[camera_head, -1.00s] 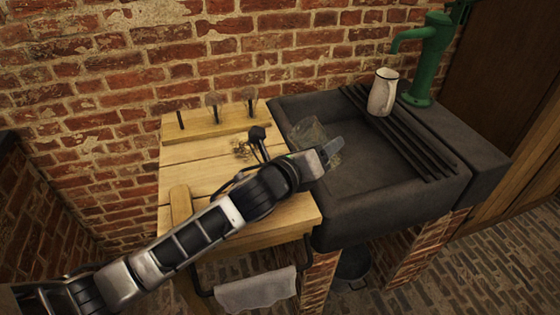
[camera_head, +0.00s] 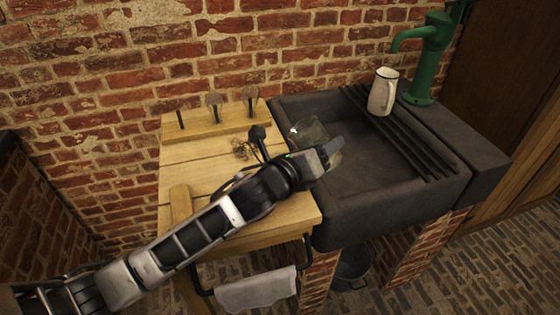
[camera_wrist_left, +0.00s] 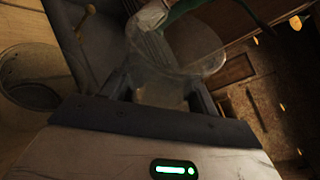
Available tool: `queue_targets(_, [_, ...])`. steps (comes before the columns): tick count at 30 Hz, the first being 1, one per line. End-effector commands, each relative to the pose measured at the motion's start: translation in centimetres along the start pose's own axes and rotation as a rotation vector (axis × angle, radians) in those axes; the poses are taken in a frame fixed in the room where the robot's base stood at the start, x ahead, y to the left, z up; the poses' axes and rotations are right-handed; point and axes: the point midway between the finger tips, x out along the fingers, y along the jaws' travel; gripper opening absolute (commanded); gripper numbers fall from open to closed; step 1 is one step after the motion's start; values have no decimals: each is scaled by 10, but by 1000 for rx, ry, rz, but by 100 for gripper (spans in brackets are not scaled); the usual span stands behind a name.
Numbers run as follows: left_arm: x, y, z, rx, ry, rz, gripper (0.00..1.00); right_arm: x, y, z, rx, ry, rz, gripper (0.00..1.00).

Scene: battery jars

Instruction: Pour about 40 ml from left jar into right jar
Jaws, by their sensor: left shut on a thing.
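My left gripper (camera_head: 330,152) is shut on a clear glass jar (camera_head: 311,130), held over the left side of the dark sink. The held jar looks tilted; part of it is hidden by the gripper. In the left wrist view the held jar (camera_wrist_left: 200,48) sits between the fingers (camera_wrist_left: 160,95), with a wide round outline. A second glass jar (camera_wrist_left: 30,92) stands on the wood at the left of that view. I cannot make it out clearly in the head view. Liquid levels cannot be read. My right gripper is not in view.
The stone sink (camera_head: 365,205) has dark slats (camera_head: 400,135) at its right, with a white jug (camera_head: 383,92) and a green pump (camera_head: 428,60) behind. The wooden counter (camera_head: 185,152) has a peg rack (camera_head: 215,127) at its back. A cloth (camera_head: 257,290) hangs in front.

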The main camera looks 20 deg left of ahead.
Motion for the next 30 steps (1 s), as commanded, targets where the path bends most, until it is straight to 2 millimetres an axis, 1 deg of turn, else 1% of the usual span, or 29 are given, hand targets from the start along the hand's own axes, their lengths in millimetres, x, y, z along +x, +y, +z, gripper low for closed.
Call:
queue_targets(17, [0,-1,1,2,-2,-2,29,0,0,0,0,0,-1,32])
queue_targets(20, [0,-2,2,23,1,4,29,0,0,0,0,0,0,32])
queue_targets(21, [0,-2,4,41,3,10,29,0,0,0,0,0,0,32])
queue_targets(26, [4,-2,-6,162,27,53,29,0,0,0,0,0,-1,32])
queue_targets(30, [9,0,-16,332,58,117,29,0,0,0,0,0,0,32])
